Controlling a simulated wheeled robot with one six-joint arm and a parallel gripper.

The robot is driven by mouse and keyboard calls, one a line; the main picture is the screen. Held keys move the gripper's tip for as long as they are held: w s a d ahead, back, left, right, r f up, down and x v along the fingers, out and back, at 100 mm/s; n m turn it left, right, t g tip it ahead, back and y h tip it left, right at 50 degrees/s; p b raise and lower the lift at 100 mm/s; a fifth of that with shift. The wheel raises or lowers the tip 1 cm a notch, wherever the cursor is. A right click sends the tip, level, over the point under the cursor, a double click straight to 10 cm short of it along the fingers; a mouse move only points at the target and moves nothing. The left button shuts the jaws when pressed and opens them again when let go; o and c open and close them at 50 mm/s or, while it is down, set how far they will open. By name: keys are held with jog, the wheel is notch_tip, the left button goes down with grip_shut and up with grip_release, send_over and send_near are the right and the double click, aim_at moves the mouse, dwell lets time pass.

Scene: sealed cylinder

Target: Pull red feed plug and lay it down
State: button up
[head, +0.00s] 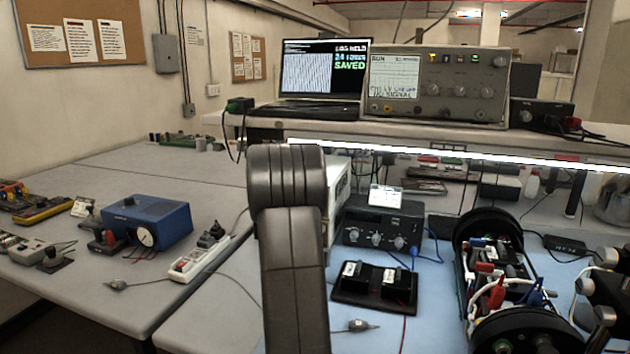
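An open cylinder frame with black round end caps (487,226) lies on the blue mat at the right, its inner electronics exposed. A red plug (497,293) stands in the near part of these electronics, with a pale cable beside it. It looks seated, but its lower end is too small to make out. A blue plug (537,292) stands to its right. Another small red piece (485,267) sits just behind. My arm rises through the middle of the view and hides part of the bench. I cannot make out my gripper.
A black block with two modules (372,288) and a black knobbed box (377,232) stand left of the cylinder. Black equipment (605,316) crowds the right edge. Blue mat (432,325) between block and cylinder is mostly clear, crossed by a thin red wire.

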jog(key=shift+b, duration=0.3)
jog(key=shift+c, duration=0.4)
dwell(0.3)
grip_shut()
jog(key=shift+s, duration=0.1)
jog(key=shift+s+a+b, duration=0.3)
jog(key=shift+s+b, duration=0.2)
jog(key=shift+s, duration=0.4)
jog(key=shift+s+a+b, duration=0.3)
jog(key=shift+s+b, duration=0.15)
jog(key=shift+s, duration=0.5)
jog(key=shift+s+a+b, duration=0.3)
jog(key=shift+s+b, duration=0.2)
jog(key=shift+s, duration=0.4)
